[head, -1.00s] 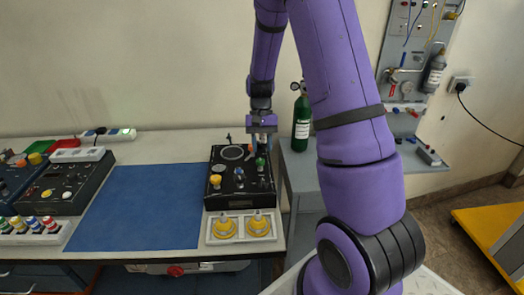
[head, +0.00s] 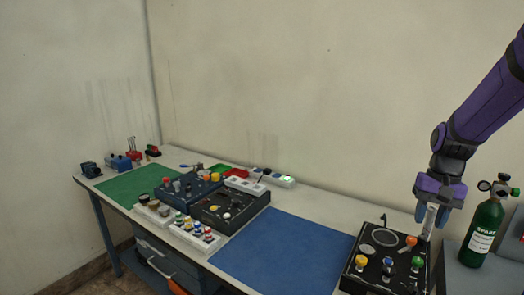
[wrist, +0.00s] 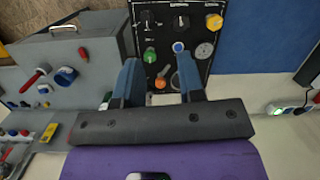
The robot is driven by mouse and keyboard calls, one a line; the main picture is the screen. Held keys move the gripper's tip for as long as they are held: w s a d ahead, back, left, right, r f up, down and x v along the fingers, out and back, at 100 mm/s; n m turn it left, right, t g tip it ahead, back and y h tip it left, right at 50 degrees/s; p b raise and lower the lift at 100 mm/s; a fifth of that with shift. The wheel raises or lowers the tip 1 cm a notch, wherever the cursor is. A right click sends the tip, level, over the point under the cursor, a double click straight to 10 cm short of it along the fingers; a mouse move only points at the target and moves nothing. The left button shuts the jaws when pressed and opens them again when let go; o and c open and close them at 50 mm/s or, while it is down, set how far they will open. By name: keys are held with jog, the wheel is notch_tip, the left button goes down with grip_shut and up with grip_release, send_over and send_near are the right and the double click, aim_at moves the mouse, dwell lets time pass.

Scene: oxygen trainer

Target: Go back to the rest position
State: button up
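My gripper (head: 429,222) hangs from my purple arm at the right of the head view, over the far right edge of a black control box (head: 373,281). In the wrist view my gripper (wrist: 161,72) has its two blue fingers apart, with nothing held between them. The control box also shows beyond the fingers in the wrist view (wrist: 163,30). Its orange knob (wrist: 160,83) appears in the gap between the fingers. A green knob (wrist: 150,55) and a yellow knob (wrist: 214,21) sit farther along the box.
A blue mat (head: 283,250) lies clear on the bench left of the box. More control boxes (head: 232,207) and a green mat (head: 135,184) are farther left. A green gas cylinder (head: 482,232) stands close right of my gripper.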

jog(key=s+a+r+n+t, duration=0.2)
jog(key=s+a+r+t, duration=0.1)
jog(key=s+r, duration=0.4)
jog(key=s+a+r+n+t+h, duration=0.1)
jog(key=s+a+r+n+t, duration=0.2)
jog(key=s, duration=0.9)
jog(key=shift+s+a+r+t+h, duration=0.3)
jog(key=shift+a+r, duration=1.15)
jog(key=shift+r, duration=1.15)
jog(key=shift+w, duration=0.1)
